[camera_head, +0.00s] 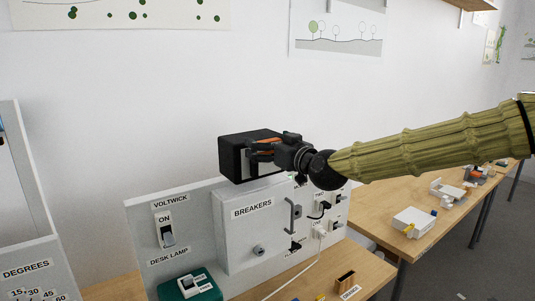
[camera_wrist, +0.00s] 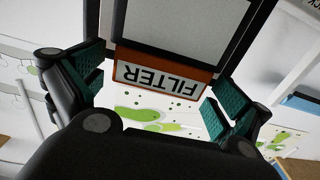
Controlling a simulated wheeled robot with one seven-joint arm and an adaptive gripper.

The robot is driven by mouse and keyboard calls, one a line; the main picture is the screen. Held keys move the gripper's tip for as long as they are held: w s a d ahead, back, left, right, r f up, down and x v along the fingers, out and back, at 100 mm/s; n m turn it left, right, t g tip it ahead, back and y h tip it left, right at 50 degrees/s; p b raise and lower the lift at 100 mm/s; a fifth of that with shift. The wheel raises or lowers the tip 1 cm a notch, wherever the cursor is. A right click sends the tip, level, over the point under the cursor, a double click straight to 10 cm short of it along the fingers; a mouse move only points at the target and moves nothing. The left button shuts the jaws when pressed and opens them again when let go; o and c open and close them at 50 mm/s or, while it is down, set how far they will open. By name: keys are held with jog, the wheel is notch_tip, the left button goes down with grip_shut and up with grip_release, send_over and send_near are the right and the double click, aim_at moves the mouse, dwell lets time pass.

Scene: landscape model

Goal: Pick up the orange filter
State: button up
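The orange filter (camera_wrist: 163,76) has a white label reading FILTER, upside down in the wrist view. It sits at the edge of a black box (camera_head: 234,157) with a pale grey panel; a thin orange strip of the filter (camera_head: 270,140) shows in the head view. My gripper (camera_head: 263,148) is at the right side of the box. In the wrist view my gripper (camera_wrist: 160,86) is open, its green-padded fingers on either side of the filter. Gaps show between the pads and the orange front. The filter's far part is hidden.
Below the box stands a grey panel (camera_head: 190,205) with switches, a BREAKERS door (camera_head: 250,237), a handle and plugs with a white cable. A green desk-lamp switch box (camera_head: 187,284) is in front. Wooden tables (camera_head: 395,213) with small parts extend right. A white wall is behind.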

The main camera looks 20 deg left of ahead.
jog(key=c, duration=1)
jog(key=shift+o, duration=0.2)
jog(key=shift+r+b, duration=1.95)
jog(key=shift+r, duration=3.2)
